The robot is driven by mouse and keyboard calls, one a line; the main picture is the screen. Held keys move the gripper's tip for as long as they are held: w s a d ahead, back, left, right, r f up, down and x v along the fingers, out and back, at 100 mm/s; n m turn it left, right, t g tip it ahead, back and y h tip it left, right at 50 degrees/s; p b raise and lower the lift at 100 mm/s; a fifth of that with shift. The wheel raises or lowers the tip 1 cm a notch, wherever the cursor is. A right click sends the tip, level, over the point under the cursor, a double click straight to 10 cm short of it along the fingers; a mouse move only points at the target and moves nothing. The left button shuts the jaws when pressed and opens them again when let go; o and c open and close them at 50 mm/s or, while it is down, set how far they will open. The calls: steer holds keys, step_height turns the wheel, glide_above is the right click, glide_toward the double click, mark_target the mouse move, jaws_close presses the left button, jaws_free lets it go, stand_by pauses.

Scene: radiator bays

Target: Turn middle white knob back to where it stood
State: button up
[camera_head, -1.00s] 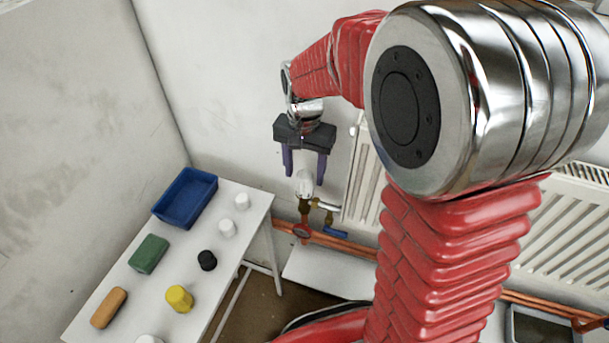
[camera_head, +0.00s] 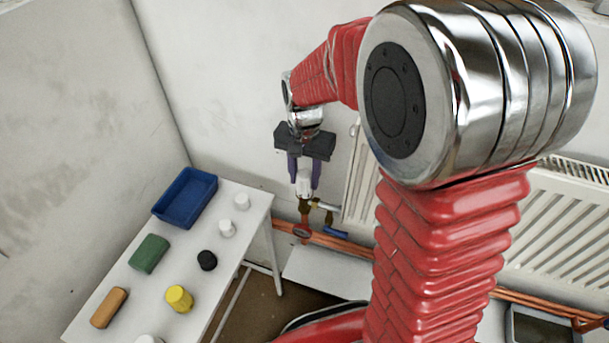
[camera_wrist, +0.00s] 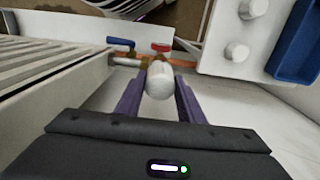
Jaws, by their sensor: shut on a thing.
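A white knob (camera_head: 304,184) sits on the brass valve (camera_head: 304,205) at the left end of the radiator. My gripper (camera_head: 304,183) points down over it, with one purple finger on each side, shut on the knob. In the wrist view the same white knob (camera_wrist: 159,82) lies between the fingertips of my gripper (camera_wrist: 159,88). Any mark showing how far the knob is turned cannot be made out. The finger contact faces are hidden.
A blue-handled tap (camera_head: 335,231) and copper pipes (camera_head: 345,246) lie close below. The radiator (camera_head: 361,180) stands to the right. A white table (camera_head: 222,290) at left bears a blue tray (camera_head: 186,198), white caps (camera_head: 227,228) and coloured blocks.

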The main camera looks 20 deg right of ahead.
mark_target(305, 174)
steer(key=shift+c, duration=1.1)
steer(key=shift+n, duration=0.5)
steer(key=o, duration=1.1)
steer(key=shift+c, duration=0.2)
steer(key=shift+r, duration=0.1)
step_height(305, 174, up, 14)
steer(key=shift+f, duration=0.25)
